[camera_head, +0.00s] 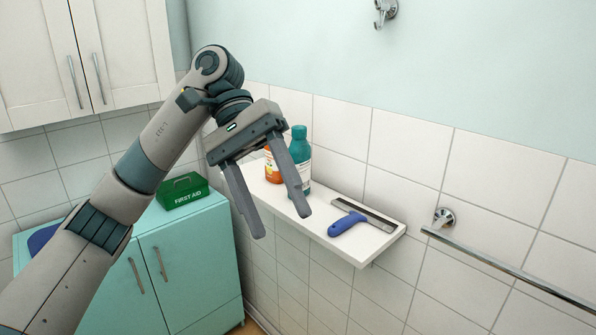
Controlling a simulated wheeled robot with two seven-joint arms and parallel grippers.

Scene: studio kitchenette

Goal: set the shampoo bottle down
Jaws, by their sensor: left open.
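The shampoo bottle, taken to be the teal bottle (300,150) with a white label, stands upright on the white wall shelf (323,213). My left gripper (281,225) is open, its two fingers pointing down in front of the shelf. Nothing is held between the fingers. One finger overlaps the lower part of the bottle in the picture; I cannot tell whether they touch. My right gripper is not in view.
An orange bottle (271,168) stands beside the teal one, partly hidden. A blue-handled tool (345,223) lies near the shelf's right end. A green first aid box (182,191) sits on the teal cabinet (190,250). A towel rail (500,266) is at right.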

